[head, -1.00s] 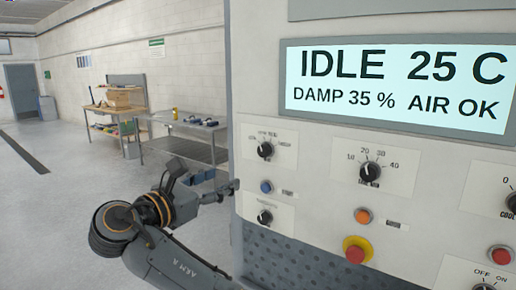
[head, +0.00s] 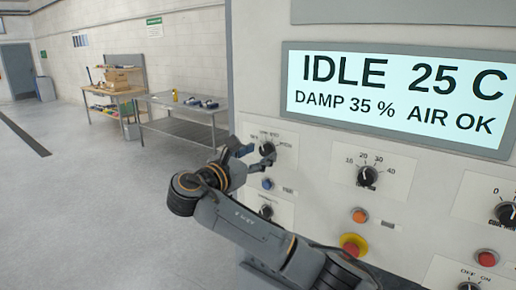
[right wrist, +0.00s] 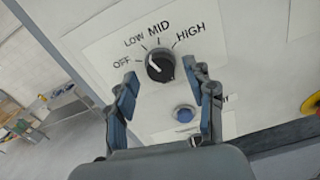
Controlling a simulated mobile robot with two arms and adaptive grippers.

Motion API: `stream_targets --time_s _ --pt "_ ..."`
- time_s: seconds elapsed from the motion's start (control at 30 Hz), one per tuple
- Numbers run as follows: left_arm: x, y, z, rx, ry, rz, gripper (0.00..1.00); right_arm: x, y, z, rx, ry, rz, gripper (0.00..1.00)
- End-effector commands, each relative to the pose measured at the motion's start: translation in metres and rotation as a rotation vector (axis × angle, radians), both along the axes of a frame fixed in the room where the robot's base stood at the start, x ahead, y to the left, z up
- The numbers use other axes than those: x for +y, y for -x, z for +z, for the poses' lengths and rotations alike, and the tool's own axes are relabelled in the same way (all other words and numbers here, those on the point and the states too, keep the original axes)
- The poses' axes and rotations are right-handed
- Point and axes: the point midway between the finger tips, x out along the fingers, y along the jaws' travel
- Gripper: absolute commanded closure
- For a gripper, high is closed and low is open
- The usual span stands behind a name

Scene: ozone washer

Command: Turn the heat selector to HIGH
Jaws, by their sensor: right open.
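The heat selector is a round black knob (right wrist: 160,66) with marks OFF, LOW, MID and HIGH around it, on a white plate. Its white pointer line leans up-left, toward the OFF and LOW side; the exact mark is hard to tell. In the head view the selector (head: 266,148) is partly behind my gripper. My right gripper (right wrist: 165,76) is open, with one finger on each side just below the knob in the wrist view. Contact cannot be told; the fingers are not closed on it. My left gripper is not in view.
A blue button (right wrist: 184,113) sits just below the selector. A second knob (head: 265,211) is lower. A numbered dial (head: 367,176), an orange button (head: 359,215) and a red mushroom button (head: 354,246) are to the right. The display (head: 400,95) reads IDLE 25 C.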

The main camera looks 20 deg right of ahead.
Motion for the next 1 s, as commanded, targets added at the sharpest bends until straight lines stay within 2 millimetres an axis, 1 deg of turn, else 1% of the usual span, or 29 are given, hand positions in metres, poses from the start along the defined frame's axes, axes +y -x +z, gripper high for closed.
stream_targets --time_s 0.3,0.33,0.37,0.4,0.47,0.5,0.6,0.83,1.0 --pt "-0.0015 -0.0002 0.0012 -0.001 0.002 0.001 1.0 -0.0027 -0.0022 -0.0008 0.0 0.0 0.0 0.46" --pt "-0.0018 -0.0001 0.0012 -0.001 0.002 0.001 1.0 -0.0027 -0.0022 -0.0008 0.0 0.0 0.0 0.48" --pt "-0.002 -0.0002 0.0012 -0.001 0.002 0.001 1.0 -0.0027 -0.0021 -0.0007 0.0 0.0 0.0 0.54" --pt "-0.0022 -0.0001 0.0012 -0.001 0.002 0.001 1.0 -0.0027 -0.0021 -0.0007 0.0 0.0 0.0 0.62" --pt "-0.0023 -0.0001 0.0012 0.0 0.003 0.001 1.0 -0.0026 -0.002 -0.0006 0.0 0.0 0.0 0.75" --pt "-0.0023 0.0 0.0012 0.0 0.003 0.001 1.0 -0.0026 -0.002 -0.0006 0.0 0.0 0.0 0.83" --pt "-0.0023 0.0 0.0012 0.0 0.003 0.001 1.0 -0.0025 -0.0021 -0.0005 0.0 0.0 0.001 1.0" --pt "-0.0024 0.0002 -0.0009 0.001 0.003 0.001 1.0 -0.0023 -0.0021 -0.0011 -0.012 -0.01 0.001 1.0" --pt "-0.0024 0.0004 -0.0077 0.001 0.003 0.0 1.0 -0.002 -0.0023 -0.0023 -0.059 -0.046 0.002 1.0"
